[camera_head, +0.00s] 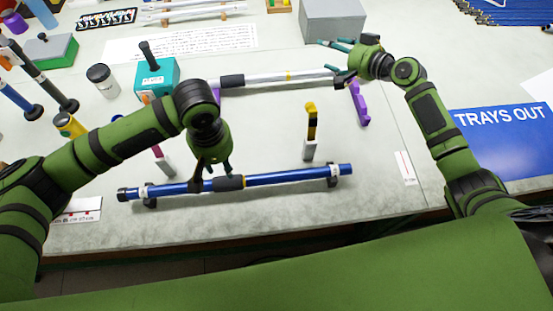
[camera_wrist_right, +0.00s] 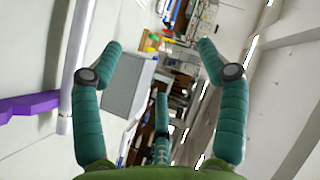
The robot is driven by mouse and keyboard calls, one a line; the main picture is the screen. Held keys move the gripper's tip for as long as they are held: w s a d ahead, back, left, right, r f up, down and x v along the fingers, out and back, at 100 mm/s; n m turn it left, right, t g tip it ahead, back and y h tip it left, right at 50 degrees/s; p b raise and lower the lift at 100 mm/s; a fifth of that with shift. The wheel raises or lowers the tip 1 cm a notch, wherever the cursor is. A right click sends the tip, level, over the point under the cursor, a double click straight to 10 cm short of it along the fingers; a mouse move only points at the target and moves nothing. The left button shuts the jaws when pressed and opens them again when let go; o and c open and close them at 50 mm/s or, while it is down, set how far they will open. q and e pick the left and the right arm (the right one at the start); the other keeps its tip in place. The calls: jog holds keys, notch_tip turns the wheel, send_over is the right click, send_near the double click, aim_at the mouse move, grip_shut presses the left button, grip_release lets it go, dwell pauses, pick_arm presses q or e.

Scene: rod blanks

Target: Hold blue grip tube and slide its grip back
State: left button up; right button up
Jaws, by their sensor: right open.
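The blue grip tube (camera_head: 280,178) lies across the front of the table on two dark supports, with a black cap at its left end. Its black grip (camera_head: 229,183) sits around the tube left of the middle. My left gripper (camera_head: 211,172) points down at the tube just left of the grip. Its fingertips are close to the tube, partly hidden, and I cannot tell whether they touch or close on it. My right gripper (camera_head: 340,61) is open near the right end of a silver tube, away from the blue one. Its spread, empty fingers show in the right wrist view (camera_wrist_right: 160,70).
The silver tube (camera_head: 265,80) rests on purple stands (camera_head: 359,103) behind. A yellow-and-black upright tool (camera_head: 311,125) stands close behind the blue tube. A teal block (camera_head: 155,77), a lidded jar (camera_head: 102,80) and a grey box (camera_head: 334,20) stand further back. The blue "TRAYS OUT" area (camera_head: 505,150) is at the right.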

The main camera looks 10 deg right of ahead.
jog(key=s+a+f+n+g, duration=0.1)
jog(key=s+a+n+g, duration=0.25)
jog(key=a, duration=0.35)
jog(key=s+a+f+n+g+y, duration=0.1)
jog(key=s+a+f+n+g, duration=0.2)
jog(key=a, duration=0.4)
jog(key=s+a+n+g, duration=0.3)
jog(key=s+a+n, duration=0.2)
jog(key=a, duration=0.2)
jog(key=n+g+h, duration=0.3)
jog(key=n+h, duration=0.5)
jog(key=n, duration=0.1)
send_over(275, 173)
jog(key=f, duration=0.6)
jog(key=shift+w+a+f, duration=0.1)
jog(key=shift+w+a, duration=0.05)
jog(key=shift+a, duration=0.1)
jog(key=shift+d+f+n, duration=0.2)
jog(key=shift+n, duration=0.05)
jog(key=shift+s+f, duration=0.2)
jog(key=shift+f, duration=3.2)
